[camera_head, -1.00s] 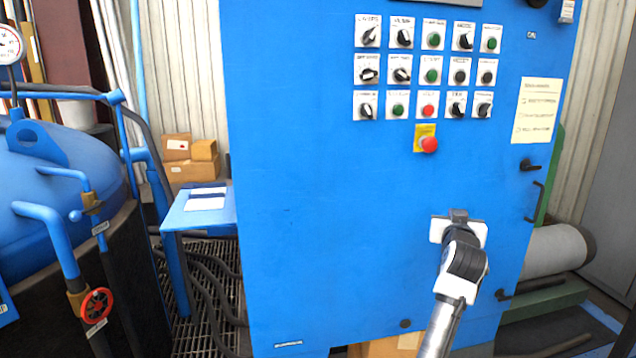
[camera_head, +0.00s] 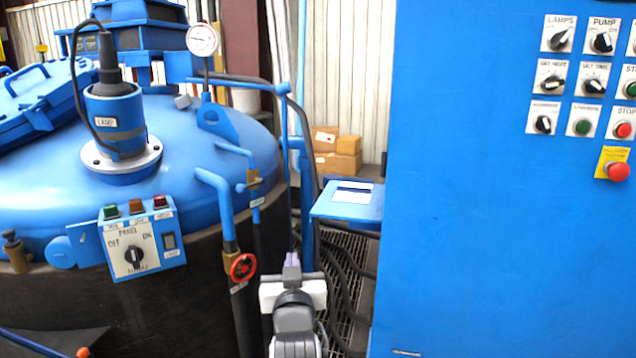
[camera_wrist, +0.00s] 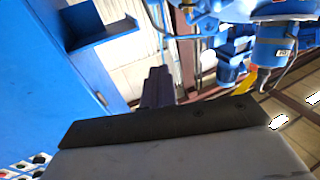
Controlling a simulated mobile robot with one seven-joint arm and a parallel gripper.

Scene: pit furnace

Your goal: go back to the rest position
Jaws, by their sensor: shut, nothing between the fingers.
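My gripper (camera_head: 291,262) is at the bottom middle of the head view, in front of the gap between the round blue furnace (camera_head: 190,150) and the tall blue control cabinet (camera_head: 470,200). Its fingers are together and hold nothing, and they touch nothing that I can see. In the wrist view the dark fingers (camera_wrist: 157,88) point up past the wide dark edge of the gripper body. The cabinet's blue side (camera_wrist: 60,90) fills the left of the wrist view.
A small control panel (camera_head: 137,240) and a red valve wheel (camera_head: 243,267) are on the furnace side, left of my gripper. A blue shelf (camera_head: 348,212) juts from the cabinet. Cardboard boxes (camera_head: 337,150) stand behind. Hoses lie on the floor grating.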

